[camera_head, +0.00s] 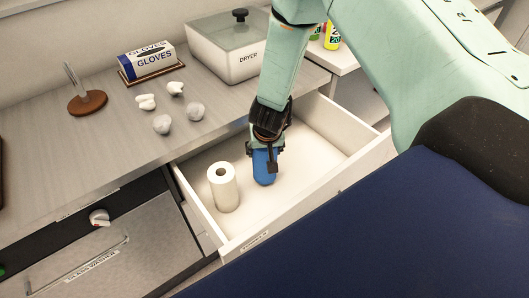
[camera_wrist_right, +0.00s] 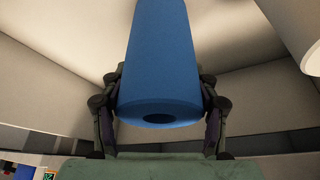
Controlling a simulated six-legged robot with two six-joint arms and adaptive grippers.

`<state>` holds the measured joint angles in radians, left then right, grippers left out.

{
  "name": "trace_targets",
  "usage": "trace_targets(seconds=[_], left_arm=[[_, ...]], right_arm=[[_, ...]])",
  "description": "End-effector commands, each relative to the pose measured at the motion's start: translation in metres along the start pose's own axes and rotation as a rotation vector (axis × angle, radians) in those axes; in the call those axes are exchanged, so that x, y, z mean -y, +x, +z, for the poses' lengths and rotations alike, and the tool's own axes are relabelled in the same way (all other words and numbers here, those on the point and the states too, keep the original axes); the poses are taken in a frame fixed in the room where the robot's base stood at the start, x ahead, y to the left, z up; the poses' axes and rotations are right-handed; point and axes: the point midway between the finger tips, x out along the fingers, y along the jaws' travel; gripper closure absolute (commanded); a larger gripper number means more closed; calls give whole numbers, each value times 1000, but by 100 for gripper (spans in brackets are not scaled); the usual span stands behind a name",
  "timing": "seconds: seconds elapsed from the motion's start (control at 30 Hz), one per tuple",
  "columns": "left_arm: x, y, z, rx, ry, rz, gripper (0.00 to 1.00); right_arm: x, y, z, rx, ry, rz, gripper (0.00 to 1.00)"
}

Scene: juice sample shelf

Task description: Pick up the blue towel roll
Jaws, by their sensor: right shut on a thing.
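The blue towel roll (camera_head: 264,168) stands about upright inside the open white drawer (camera_head: 312,186). My right gripper (camera_head: 264,152) comes down from above and is shut on the roll's upper part. In the right wrist view the blue roll (camera_wrist_right: 160,60) sits between the two fingers of my right gripper (camera_wrist_right: 160,98), one on each side, with its hollow end toward the camera. I cannot tell whether the roll's bottom touches the drawer floor. My left gripper is not in view.
A white towel roll (camera_head: 223,188) stands in the drawer to the left of the blue one. The drawer walls surround both. On the counter are a dryer box (camera_head: 232,50), a gloves box (camera_head: 146,62) and several crumpled white pieces (camera_head: 162,124). The drawer's right part is clear.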

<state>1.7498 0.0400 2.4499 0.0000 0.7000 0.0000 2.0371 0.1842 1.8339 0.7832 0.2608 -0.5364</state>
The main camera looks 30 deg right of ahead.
Motion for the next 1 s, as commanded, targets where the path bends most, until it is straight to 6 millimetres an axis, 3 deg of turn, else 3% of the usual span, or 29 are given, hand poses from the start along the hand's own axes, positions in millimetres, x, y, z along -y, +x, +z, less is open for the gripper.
trace_targets(seconds=[0.5,1.0], left_arm=[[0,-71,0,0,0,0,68],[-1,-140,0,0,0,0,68]], right_arm=[[0,-110,-46,-2,0,-2,79],[0,-202,-84,-2,1,-1,79]])
